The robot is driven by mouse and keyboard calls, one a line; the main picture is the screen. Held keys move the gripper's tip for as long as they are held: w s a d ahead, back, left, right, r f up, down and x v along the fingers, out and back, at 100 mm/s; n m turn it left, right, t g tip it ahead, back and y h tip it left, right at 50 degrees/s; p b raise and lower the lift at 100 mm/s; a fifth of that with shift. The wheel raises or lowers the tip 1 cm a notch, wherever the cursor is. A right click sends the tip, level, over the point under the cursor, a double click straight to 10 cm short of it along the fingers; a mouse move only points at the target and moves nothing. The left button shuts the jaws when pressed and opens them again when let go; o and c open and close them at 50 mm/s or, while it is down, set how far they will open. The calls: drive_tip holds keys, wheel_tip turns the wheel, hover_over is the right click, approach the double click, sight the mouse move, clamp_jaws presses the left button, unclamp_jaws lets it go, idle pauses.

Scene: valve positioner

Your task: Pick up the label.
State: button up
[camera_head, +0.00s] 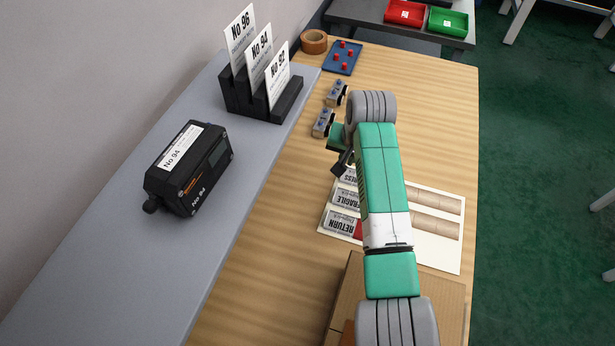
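Three white label cards stand upright in a black slotted holder (262,104) on the grey shelf. They read No 96 (241,40), No 94 (260,55) and No 92 (278,78), from back to front. A black valve positioner (190,170) marked No 94 sits on the same shelf, nearer to me. My gripper (342,163) is over the wooden table, to the right of and below the holder in the picture, apart from the cards. Its fingers are small and dark here and partly hidden by my arm, so their opening is unclear.
A printed sheet (437,252) with RETURN and FRAGILE blocks lies under my arm. A cardboard box (345,300) is at the near edge. Small grey parts (324,122), a blue tray (343,57) and a tape roll (314,41) lie farther back. Red (404,13) and green (448,22) bins stand behind.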

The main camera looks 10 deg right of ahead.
sight(344, 176)
drive_tip(key=shift+d+f+b, duration=0.25)
drive_tip(key=shift+d+f, duration=0.05)
drive_tip(key=shift+f, duration=0.25)
drive_tip(key=shift+d+f+b, duration=0.2)
drive_tip(key=shift+d+f, duration=0.05)
drive_tip(key=shift+f, duration=0.25)
drive_tip(key=b+x, duration=0.1)
drive_tip(key=x, duration=0.1)
drive_tip(key=b+x, duration=0.2)
drive_tip(key=x, duration=0.1)
drive_tip(key=shift+w+a+f, duration=0.1)
drive_tip(key=shift+a+f, duration=0.2)
clamp_jaws()
drive_tip(key=shift+r, duration=0.1)
